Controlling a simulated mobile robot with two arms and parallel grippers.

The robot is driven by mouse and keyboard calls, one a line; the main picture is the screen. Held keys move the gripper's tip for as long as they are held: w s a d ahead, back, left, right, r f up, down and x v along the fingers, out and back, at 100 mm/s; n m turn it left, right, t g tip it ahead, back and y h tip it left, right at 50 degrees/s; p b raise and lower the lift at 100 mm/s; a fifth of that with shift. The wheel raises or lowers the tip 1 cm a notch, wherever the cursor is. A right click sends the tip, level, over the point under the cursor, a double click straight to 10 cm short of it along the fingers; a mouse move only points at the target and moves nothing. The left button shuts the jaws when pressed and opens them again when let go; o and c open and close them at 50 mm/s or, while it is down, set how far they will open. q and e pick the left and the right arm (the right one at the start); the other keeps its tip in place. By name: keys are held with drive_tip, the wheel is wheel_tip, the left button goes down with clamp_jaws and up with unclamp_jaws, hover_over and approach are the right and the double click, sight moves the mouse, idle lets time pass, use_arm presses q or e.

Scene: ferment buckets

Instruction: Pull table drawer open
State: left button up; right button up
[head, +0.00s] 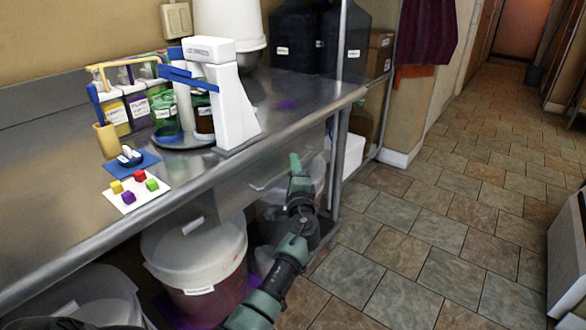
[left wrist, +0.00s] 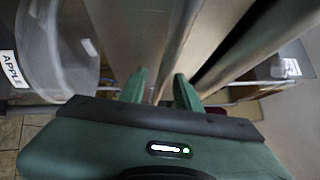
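The steel table (head: 60,195) runs along the left of the head view. A grey panel (head: 236,197) hangs under its front edge; it looks like the drawer front, but its outline and handle are not clear. My left gripper (head: 296,163) is low beside the table's front edge, near the table's far end. In the left wrist view its two fingers (left wrist: 161,88) stand apart, with long metal surfaces (left wrist: 135,35) just beyond them. I cannot tell whether the fingers touch the metal. My right gripper is not in view.
Lidded buckets (head: 200,255) stand under the table. A white stand (head: 222,100), jars (head: 163,112) and a card with coloured cubes (head: 137,194) are on top. A container labelled APPLE (left wrist: 60,45) is in the wrist view. The tiled floor (head: 440,220) to the right is clear.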

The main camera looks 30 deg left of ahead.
use_arm(q)
drive_tip(key=shift+w, duration=0.1)
clamp_jaws()
drive_tip(key=shift+f, duration=0.1)
idle(1.3)
